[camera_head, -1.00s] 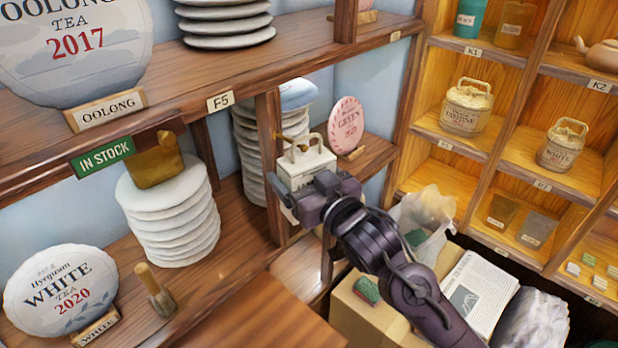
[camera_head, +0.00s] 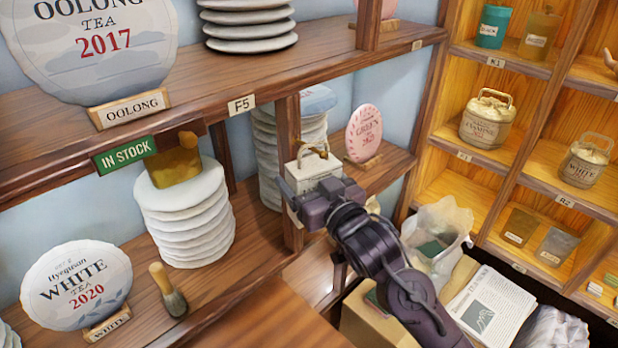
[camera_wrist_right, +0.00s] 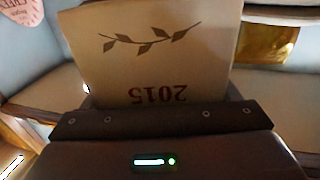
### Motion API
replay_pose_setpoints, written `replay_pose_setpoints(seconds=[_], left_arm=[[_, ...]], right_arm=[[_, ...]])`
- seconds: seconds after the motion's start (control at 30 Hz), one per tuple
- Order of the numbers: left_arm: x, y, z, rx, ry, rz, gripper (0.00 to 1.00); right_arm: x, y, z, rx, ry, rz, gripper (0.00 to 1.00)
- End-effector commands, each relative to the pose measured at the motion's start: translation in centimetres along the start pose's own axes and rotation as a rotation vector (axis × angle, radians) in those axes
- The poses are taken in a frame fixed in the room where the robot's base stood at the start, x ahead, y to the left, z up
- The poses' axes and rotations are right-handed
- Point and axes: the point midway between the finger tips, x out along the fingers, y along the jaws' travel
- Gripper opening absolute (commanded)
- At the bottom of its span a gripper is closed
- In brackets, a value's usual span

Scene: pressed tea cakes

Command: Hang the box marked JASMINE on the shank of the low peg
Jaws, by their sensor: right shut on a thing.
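A cream box with a handle on top (camera_head: 313,164) is in my right gripper (camera_head: 324,194), held upright in front of the shelf's wooden post (camera_head: 289,125). The gripper is shut on it. In the right wrist view the box (camera_wrist_right: 150,55) shows a leaf sprig and "2015" upside down; its name is not readable. A small brass peg (camera_head: 298,142) shows at the post beside the handle. I cannot tell whether the handle is around its shank or only near it. My left gripper is not in view.
Similar handled boxes stand in the right cubbies, one (camera_head: 487,120) with partly legible lettering and one marked WHITE (camera_head: 585,162). Stacked tea cakes (camera_head: 185,215) and a pink GREEN disc (camera_head: 364,133) flank the post.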

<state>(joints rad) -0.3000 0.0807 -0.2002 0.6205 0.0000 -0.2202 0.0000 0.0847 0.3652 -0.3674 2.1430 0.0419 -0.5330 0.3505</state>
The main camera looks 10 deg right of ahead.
Motion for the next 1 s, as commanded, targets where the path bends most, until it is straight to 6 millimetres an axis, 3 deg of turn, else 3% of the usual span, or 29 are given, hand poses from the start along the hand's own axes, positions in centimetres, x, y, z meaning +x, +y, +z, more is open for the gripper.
replay_pose_setpoints(seconds=[0.27,0.3,0.4,0.73,1.0], left_arm=[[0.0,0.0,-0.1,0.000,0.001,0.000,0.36],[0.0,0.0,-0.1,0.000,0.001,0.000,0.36],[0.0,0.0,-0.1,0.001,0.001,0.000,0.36],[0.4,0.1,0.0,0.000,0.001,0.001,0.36],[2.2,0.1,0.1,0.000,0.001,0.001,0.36]], right_arm=[[0.0,0.0,-0.1,0.000,0.001,0.000,0.56],[0.0,0.0,-0.1,0.000,0.001,0.000,0.85],[0.0,0.0,-0.1,0.000,0.001,0.000,0.99],[-0.7,0.0,0.2,-0.001,0.000,0.000,1.00],[-5.1,0.0,0.4,-0.001,-0.001,-0.001,1.00]])
